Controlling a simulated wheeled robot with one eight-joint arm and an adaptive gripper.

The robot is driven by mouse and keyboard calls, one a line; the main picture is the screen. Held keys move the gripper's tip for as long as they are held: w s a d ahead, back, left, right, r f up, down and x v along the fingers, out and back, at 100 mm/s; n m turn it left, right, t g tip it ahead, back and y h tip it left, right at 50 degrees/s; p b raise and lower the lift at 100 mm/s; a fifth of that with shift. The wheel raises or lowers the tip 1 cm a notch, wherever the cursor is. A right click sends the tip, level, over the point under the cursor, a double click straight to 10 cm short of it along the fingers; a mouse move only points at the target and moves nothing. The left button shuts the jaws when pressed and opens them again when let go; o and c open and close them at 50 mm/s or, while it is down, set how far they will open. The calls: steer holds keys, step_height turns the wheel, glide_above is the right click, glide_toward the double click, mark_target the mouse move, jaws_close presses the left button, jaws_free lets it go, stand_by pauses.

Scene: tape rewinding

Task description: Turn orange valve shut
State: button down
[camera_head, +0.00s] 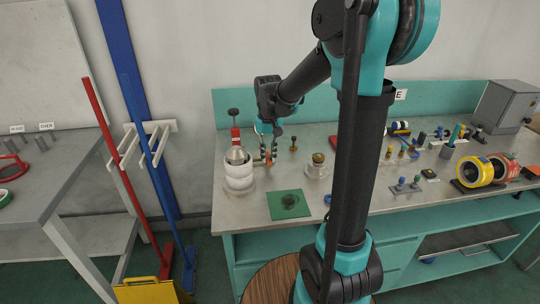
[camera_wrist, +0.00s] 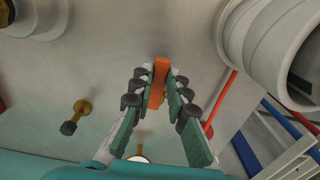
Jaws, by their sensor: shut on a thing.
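The orange valve (camera_wrist: 158,82) shows in the wrist view as an upright orange bar between my gripper's fingers. My gripper (camera_wrist: 156,100) is shut on it, with a finger pad on either side. In the head view my gripper (camera_head: 267,154) points down over the left part of the bench, just right of a white stacked cylinder (camera_head: 239,176). There only a small bit of orange (camera_head: 268,161) shows between the fingers. The valve's base is hidden.
The white cylinder (camera_wrist: 285,45) stands close by in the wrist view. A small brass knob (camera_head: 293,144), a clear round piece with a brass top (camera_head: 318,160) and a green mat (camera_head: 289,204) are near. Tape rolls (camera_head: 480,171) and small fittings fill the bench's right.

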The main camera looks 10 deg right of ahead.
mark_target(268, 159)
stand_by(0.5)
steer(key=c, duration=1.5)
jaws_free()
step_height(268, 159, up, 12)
